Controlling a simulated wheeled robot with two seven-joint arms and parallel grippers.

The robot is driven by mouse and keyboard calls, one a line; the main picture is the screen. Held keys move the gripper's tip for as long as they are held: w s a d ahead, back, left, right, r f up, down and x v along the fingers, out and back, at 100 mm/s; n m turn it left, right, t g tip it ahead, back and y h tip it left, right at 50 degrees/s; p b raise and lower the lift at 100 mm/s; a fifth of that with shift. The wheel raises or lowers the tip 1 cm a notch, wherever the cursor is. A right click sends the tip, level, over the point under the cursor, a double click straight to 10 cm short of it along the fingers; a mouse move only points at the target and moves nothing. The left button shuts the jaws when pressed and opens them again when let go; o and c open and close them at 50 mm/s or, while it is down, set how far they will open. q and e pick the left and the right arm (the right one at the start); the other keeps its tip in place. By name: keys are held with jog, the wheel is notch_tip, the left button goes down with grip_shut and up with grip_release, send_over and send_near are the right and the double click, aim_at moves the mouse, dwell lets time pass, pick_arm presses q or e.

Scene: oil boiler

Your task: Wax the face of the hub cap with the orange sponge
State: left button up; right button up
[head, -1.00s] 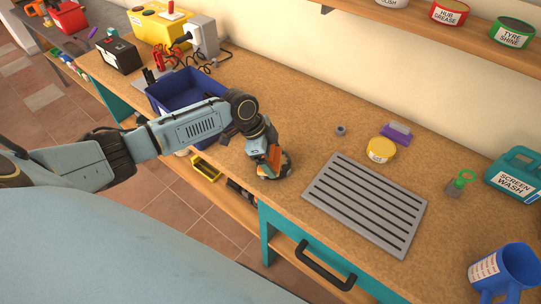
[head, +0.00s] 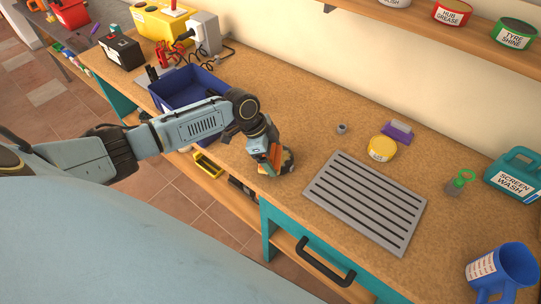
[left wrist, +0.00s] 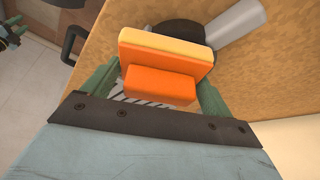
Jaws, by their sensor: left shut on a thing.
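My left gripper (head: 272,168) is low over the front edge of the bench, left of the slatted grey grate. In the left wrist view its green fingers (left wrist: 155,82) are shut on the orange sponge (left wrist: 160,88), which has a paler yellow-orange top layer. A dark round part with a grey cylinder (left wrist: 238,22) lies beyond the sponge. A striped grey and white surface (left wrist: 122,97) shows beneath it. I cannot tell which of these is the hub cap; the sponge and gripper hide much there. My right gripper (left wrist: 14,32) seems to show at that view's top left corner.
The grate (head: 365,202) lies right of the gripper. A yellow round tin (head: 382,148), a purple-handled block (head: 397,132) and a small grey nut (head: 342,128) sit behind it. A blue crate (head: 185,88) stands left. A blue jug (head: 503,274) is front right.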

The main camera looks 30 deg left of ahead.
pick_arm(q)
jog(key=shift+w, duration=0.6)
jog(key=shift+s+p, duration=0.45)
jog(key=shift+s, duration=0.2)
jog(key=shift+s+p, duration=0.45)
jog(key=shift+s, duration=0.15)
jog(key=shift+w+d+f+b, duration=0.1)
jog(key=shift+w+f+b, duration=0.05)
jog(key=shift+w+b, duration=0.9)
jog(key=shift+s+p, duration=0.5)
jog(key=shift+p, duration=0.45)
jog(key=shift+r, duration=0.2)
notch_tip(320, 180, up, 7)
jog(key=p, duration=0.6)
jog(key=shift+w+r+p, duration=0.1)
jog(key=shift+p, duration=0.3)
